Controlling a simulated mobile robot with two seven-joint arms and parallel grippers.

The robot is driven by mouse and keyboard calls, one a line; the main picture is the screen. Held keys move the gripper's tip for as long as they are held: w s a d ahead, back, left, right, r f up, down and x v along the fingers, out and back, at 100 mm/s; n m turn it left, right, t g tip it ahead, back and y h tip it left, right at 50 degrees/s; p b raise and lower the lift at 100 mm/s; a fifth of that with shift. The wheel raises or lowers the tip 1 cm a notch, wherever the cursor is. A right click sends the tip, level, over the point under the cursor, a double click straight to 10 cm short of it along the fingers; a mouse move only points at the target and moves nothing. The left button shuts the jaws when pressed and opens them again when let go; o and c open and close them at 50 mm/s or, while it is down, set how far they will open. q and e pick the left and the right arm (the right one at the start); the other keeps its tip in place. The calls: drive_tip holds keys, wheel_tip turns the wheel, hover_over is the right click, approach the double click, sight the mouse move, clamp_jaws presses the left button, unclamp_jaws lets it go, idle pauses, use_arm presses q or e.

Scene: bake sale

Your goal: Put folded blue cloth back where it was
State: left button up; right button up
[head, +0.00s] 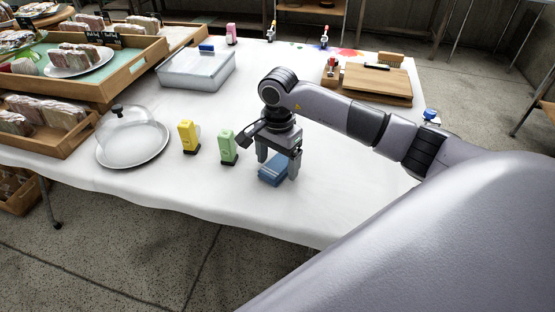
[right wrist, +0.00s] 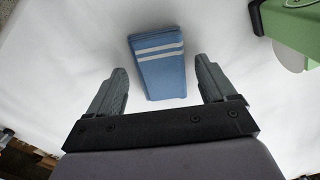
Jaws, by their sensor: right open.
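The folded blue cloth (head: 272,171) lies on the white-covered table below my right gripper. In the right wrist view the cloth (right wrist: 158,65) is a flat blue bundle with two white stripes, just beyond and between the fingertips. My right gripper (head: 278,166) is open, pointing down, with a finger at either side of the cloth. In the right wrist view its two fingers (right wrist: 160,80) are apart with nothing between them but the near end of the cloth. Whether they touch the cloth I cannot tell. My left gripper is not in view.
A green bottle-like item (head: 228,147) and a yellow one (head: 188,136) stand left of my gripper. A glass dome on a plate (head: 133,165) is farther left. The table's front right is clear.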

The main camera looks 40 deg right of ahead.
sight(278, 165)
drive_tip(key=shift+r, duration=0.15)
drive_tip(key=shift+r, duration=0.3)
wheel_tip(278, 165, up, 12)
drive_tip(key=shift+f+p, duration=0.25)
drive_tip(key=shift+p, duration=0.05)
drive_tip(key=shift+d, duration=0.1)
